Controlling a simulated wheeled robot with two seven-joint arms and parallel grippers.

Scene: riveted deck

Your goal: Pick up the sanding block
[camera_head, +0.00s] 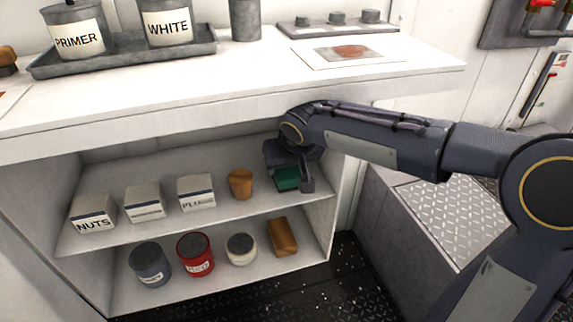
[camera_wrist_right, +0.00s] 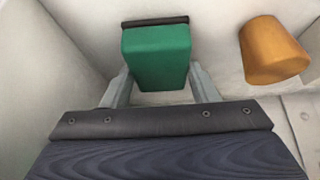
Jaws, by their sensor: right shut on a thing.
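The sanding block (camera_head: 287,177), a green block, is at the right end of the upper shelf inside the cabinet. In the right wrist view the green block (camera_wrist_right: 156,55) shows a dark brown strip along its far edge. My right gripper (camera_head: 291,184) reaches into the cabinet from the right and is shut on the block, with one finger at each side (camera_wrist_right: 156,88). The arm and gripper hide part of the block. I cannot tell whether it touches the shelf. My left gripper is not in view.
An orange-brown tapered cup-like piece (camera_head: 240,183) stands just left of the block. Several boxes (camera_head: 144,202) share the upper shelf (camera_head: 222,221). Tins and a brown block (camera_head: 282,237) sit on the lower shelf. The white worktop (camera_head: 250,75) overhangs, and the cabinet's right wall is close.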

